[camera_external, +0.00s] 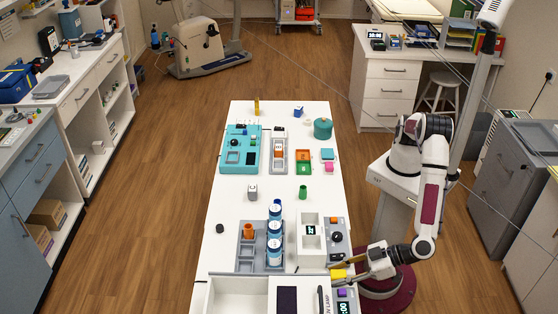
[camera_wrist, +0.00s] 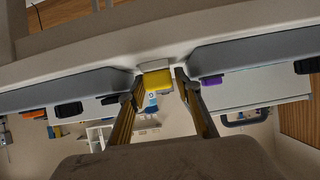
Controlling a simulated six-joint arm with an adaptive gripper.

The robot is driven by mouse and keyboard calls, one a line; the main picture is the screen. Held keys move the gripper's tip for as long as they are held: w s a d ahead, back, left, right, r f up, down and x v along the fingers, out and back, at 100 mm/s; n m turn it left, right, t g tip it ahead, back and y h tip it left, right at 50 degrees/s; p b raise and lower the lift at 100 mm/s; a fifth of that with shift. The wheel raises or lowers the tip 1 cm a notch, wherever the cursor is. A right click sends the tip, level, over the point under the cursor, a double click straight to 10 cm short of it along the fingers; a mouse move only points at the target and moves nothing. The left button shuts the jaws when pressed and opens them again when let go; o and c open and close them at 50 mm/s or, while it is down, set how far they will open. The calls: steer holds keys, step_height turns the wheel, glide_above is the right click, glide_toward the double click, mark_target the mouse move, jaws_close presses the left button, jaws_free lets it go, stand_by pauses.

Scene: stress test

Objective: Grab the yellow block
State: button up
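The yellow block (camera_external: 338,274) is at the right edge of the white table, near its front end, by a grey panel. My gripper (camera_external: 343,270) reaches in from the right with its fingers at the block. In the wrist view the yellow block (camera_wrist: 157,79) shows between the tips of the two brown fingers (camera_wrist: 159,84). The fingers are apart, with a narrow gap on each side of the block. I cannot tell how far the tips reach past it.
A purple block (camera_external: 342,293) lies just in front of the yellow one, close to my gripper. A grey panel (camera_external: 336,222) with an orange block and a dark knob stands behind. Blue-and-white bottles (camera_external: 275,248) stand left.

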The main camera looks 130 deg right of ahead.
mark_target(339, 273)
steer(key=c, duration=0.8)
steer(key=shift+o, duration=0.2)
steer(key=shift+r, duration=5)
